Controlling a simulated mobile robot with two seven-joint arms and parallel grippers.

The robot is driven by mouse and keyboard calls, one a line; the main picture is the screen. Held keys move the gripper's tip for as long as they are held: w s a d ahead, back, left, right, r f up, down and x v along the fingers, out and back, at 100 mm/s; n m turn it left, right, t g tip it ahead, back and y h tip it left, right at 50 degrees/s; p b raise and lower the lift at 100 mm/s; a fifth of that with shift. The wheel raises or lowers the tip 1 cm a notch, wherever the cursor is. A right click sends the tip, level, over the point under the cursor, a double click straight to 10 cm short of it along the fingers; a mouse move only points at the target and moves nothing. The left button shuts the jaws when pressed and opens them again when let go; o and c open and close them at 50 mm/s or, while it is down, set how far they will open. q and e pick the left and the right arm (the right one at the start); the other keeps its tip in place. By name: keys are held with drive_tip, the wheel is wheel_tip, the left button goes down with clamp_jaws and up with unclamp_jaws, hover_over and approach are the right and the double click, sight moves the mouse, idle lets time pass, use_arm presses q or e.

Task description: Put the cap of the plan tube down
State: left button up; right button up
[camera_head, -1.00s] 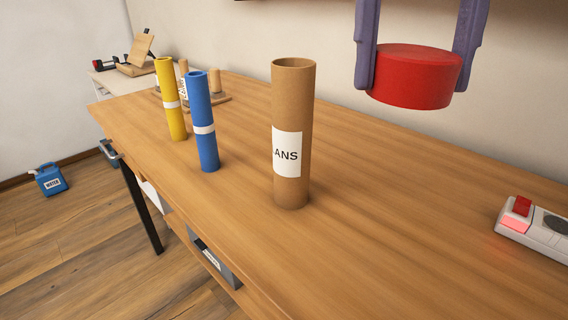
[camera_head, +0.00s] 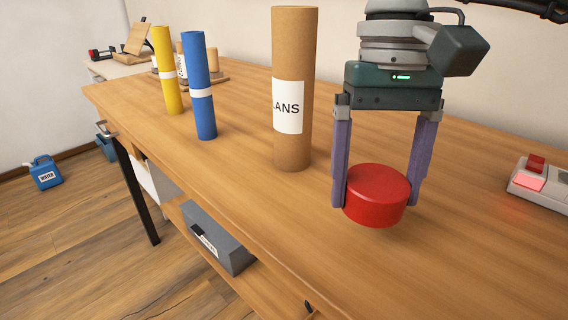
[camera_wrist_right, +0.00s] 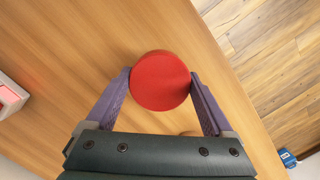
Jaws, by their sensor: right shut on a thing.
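The red round cap (camera_head: 376,196) is between the purple fingers of my right gripper (camera_head: 380,195), which is shut on it. It is low over the table, near the front edge; a small gap or contact below it is hard to tell. The cap also shows in the right wrist view (camera_wrist_right: 160,81), between the fingertips (camera_wrist_right: 160,85). The brown plan tube (camera_head: 294,95), with a white label reading "LANS", stands upright on the wooden table (camera_head: 300,215), left of the gripper and apart from it. My left gripper is not in view.
A blue tube (camera_head: 200,85) and a yellow tube (camera_head: 168,72) stand further left. A white device with a red button (camera_head: 541,180) lies at the right. The table's front part around the cap is clear. A blue can (camera_head: 43,172) is on the floor.

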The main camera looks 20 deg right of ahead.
sight(365, 239)
drive_tip(key=shift+f+b, duration=0.3)
drive_tip(key=shift+f, duration=2.1)
drive_tip(key=shift+f, duration=0.15)
drive_tip(key=o, duration=1.5)
drive_tip(key=shift+c, duration=0.2)
drive_tip(key=shift+r, duration=0.45)
drive_tip(key=r, duration=0.3)
drive_tip(key=w+r, duration=0.1)
drive_tip(key=r, duration=0.3)
drive_tip(key=r+p, duration=0.1)
drive_tip(key=r, duration=0.3)
drive_tip(key=shift+w+d+r, duration=0.2)
drive_tip(key=shift+w+d, duration=0.15)
